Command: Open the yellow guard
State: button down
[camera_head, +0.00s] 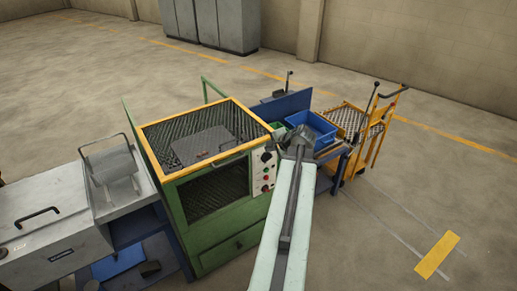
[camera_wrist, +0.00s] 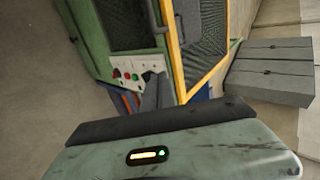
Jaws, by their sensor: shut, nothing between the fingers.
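The yellow guard (camera_head: 248,112) is a yellow-edged frame with dark mesh on top of a green machine. It lies down over the machine's top, and a handle shows near its front edge. In the wrist view the yellow frame (camera_wrist: 174,52) runs along the machine's edge. My gripper (camera_head: 301,132) is shut and empty, to the right of the guard near the machine's front right corner, apart from the handle. Its closed fingers also show in the wrist view (camera_wrist: 158,92), in front of the control panel.
A control panel (camera_head: 265,172) with buttons is on the machine's front right. A blue bin (camera_head: 312,128) on a blue table and a yellow trolley (camera_head: 372,135) stand to the right. Open floor lies at front right.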

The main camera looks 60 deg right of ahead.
aim_at(252, 147)
jog(key=b+x, duration=0.2)
jog(key=x, duration=0.1)
jog(key=b+x, duration=0.1)
jog(key=x, duration=0.3)
jog(key=w+r+b+x, duration=0.1)
jog(key=b+x, duration=0.1)
jog(key=x, duration=0.2)
jog(key=shift+w+d+b, duration=0.1)
jog(key=shift+d+b, duration=0.15)
jog(key=shift+b, duration=0.1)
jog(key=shift+w+d, duration=0.2)
jog(key=shift+w, duration=0.45)
